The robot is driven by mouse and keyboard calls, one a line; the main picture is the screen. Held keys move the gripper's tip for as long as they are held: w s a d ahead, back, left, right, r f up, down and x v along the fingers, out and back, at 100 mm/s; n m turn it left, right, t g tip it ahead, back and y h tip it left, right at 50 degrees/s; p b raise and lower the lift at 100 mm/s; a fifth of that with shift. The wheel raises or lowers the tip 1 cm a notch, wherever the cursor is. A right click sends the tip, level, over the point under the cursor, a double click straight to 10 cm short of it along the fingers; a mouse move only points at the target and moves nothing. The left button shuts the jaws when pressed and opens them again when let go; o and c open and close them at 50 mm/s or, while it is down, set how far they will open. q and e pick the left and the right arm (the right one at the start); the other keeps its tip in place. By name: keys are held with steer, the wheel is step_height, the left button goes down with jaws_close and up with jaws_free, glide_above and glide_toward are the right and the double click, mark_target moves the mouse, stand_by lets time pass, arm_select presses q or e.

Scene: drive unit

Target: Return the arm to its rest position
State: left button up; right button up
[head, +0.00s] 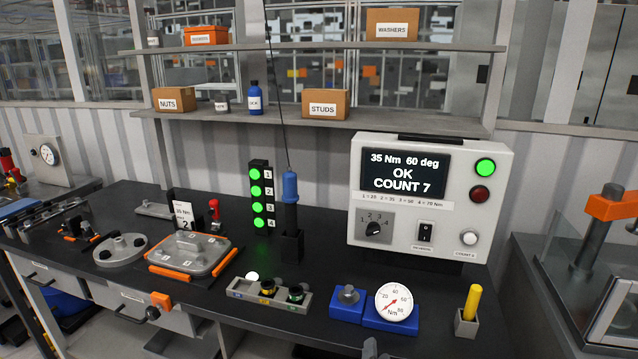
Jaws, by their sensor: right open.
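Only a small grey part of my right gripper (371,349) shows at the bottom edge of the head view, in front of the bench's front edge and below the blue torque tester (390,325). It is open, and I see nothing held in it. The rest of the right arm is out of the frame. My left gripper and left arm are not in view.
The dark bench (330,270) carries a controller box (430,200) reading OK, COUNT 7. A blue-topped screwdriver (290,188) stands in a black holder beside four green lamps. A socket tray (268,294), a plate fixture (190,252) and a yellow marker (472,302) stand nearby.

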steer(key=s+f+n+g+y+p, duration=0.1)
steer(key=s+f+n+g+y, duration=0.2)
steer(key=f, duration=0.8)
steer(key=s+f+n+g+y+p, duration=0.1)
steer(key=s+f+n+g+p, duration=0.3)
steer(key=f, duration=0.7)
steer(key=s+a+f+n+g+y, duration=0.1)
steer(key=s+f+g, duration=0.3)
steer(key=s, duration=0.4)
steer(key=s+a+f+n+g+y+b, duration=0.1)
steer(key=s+f+g, duration=0.2)
steer(key=s, duration=0.6)
steer(key=shift+a+f+g+y, duration=0.3)
steer(key=shift+a+f+g, duration=0.1)
steer(key=shift+f, duration=0.55)
